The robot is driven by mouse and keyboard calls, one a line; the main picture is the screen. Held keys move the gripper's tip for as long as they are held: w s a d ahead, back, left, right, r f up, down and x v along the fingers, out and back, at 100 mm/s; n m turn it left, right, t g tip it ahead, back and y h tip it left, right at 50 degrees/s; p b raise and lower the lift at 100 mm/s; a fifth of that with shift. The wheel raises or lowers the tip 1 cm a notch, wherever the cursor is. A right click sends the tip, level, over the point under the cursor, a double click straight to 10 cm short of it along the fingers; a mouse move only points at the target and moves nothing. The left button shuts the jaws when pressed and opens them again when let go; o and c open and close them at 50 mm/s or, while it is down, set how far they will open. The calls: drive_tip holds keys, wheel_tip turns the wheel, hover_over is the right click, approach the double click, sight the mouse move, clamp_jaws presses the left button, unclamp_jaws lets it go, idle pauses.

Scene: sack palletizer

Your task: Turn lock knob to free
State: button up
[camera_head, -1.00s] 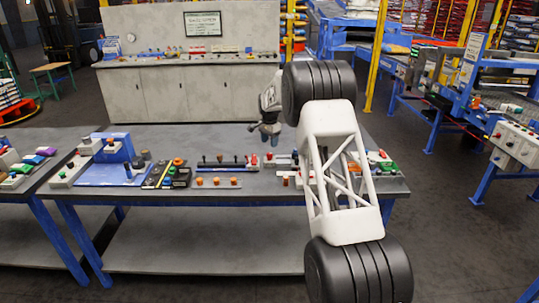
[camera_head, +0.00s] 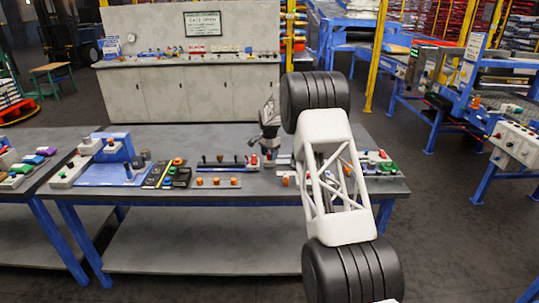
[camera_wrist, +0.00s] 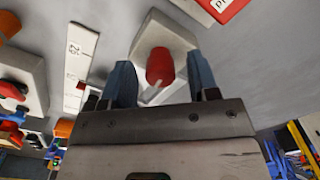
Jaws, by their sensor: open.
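A red knob (camera_wrist: 160,67) stands on a pale block-shaped base (camera_wrist: 150,35) in the wrist view. It also shows in the head view as a small red spot (camera_head: 253,160) on the workbench. My gripper (camera_wrist: 160,70) is open, with one blue finger on each side of the red knob. Gaps show between the fingers and the knob in the wrist view; how deep the fingers reach is hard to tell. In the head view my gripper (camera_head: 268,154) is low over the bench beside the red spot. The knob's pointer or markings are not readable.
A red label (camera_wrist: 222,8) and a white scale strip (camera_wrist: 76,62) lie near the base. Orange knobs (camera_head: 216,181), a row of dark levers (camera_head: 220,160) and a blue fixture (camera_head: 112,160) share the workbench (camera_head: 270,190). My arm hides part of its right side.

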drive_tip(key=shift+c, duration=0.5)
drive_tip(key=c, duration=0.8)
drive_tip(key=shift+n, duration=0.4)
drive_tip(key=n, duration=1.1)
drive_tip(key=shift+n, duration=2)
